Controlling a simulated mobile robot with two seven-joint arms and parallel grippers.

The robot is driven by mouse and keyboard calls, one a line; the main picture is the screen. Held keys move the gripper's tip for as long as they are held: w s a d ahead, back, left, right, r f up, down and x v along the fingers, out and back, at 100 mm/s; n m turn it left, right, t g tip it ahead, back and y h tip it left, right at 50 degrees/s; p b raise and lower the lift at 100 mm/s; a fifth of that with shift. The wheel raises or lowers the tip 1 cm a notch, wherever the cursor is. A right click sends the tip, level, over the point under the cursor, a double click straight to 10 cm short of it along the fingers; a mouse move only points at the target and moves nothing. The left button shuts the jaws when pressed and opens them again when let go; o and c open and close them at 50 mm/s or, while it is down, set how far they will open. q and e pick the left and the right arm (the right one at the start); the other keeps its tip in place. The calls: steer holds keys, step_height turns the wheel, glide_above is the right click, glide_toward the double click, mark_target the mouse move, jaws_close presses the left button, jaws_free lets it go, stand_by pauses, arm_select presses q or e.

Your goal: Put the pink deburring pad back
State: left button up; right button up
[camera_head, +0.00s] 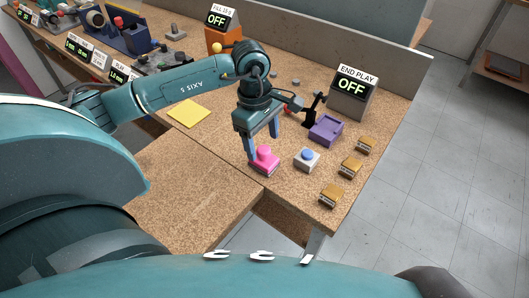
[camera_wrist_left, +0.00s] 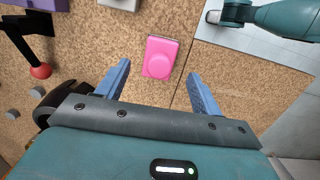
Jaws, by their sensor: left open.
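The pink deburring pad (camera_head: 263,160) is a small block with a rounded knob on top. It sits on the brown speckled table near the front edge. My left gripper (camera_head: 262,140) is open, pointing down just above and behind the pad. In the left wrist view the pad (camera_wrist_left: 160,57) lies between the two blue fingertips (camera_wrist_left: 158,72), a little ahead of them, with a gap on each side. No finger visibly grips it. A flat yellow square (camera_head: 189,113) lies bare on the table to the left. My right gripper is not in view.
A blue-topped white button box (camera_head: 307,159) stands right of the pad. Several brown-gold blocks (camera_head: 331,195) line the right edge. A purple tray (camera_head: 326,130), a black stand with a red ball, and the END PLAY box (camera_head: 350,98) stand behind.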

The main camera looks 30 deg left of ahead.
mark_target(259, 148)
arm_select(q)
steer(key=r, duration=0.6)
steer(key=shift+a, duration=0.4)
steer(key=shift+s, duration=0.15)
